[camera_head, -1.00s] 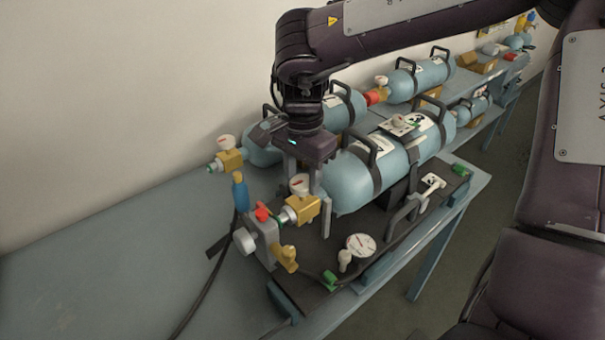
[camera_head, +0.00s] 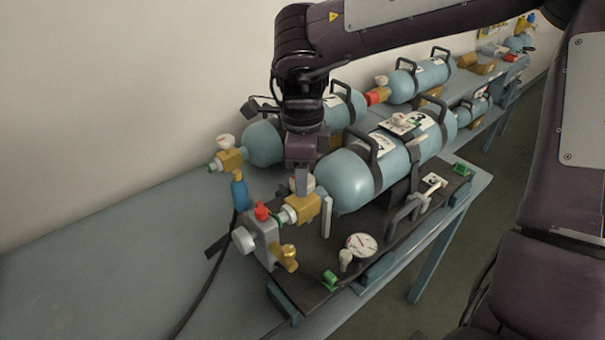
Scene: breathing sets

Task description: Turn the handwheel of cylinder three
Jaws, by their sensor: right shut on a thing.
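The nearest light-blue cylinder (camera_head: 345,187) lies on a dark set plate. Its brass valve (camera_head: 304,207) faces left, with a pale handwheel (camera_head: 295,186) on top. My right gripper (camera_head: 302,184) comes straight down from above and is shut on this handwheel. One finger covers part of it. I cannot read a number on this cylinder. My left gripper is not in view.
A grey block with a red knob (camera_head: 262,213) and a hose stands left of the valve. A round gauge (camera_head: 361,245) is on the plate's front side. More cylinders (camera_head: 264,143) lie behind. The bench (camera_head: 110,250) is clear at left.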

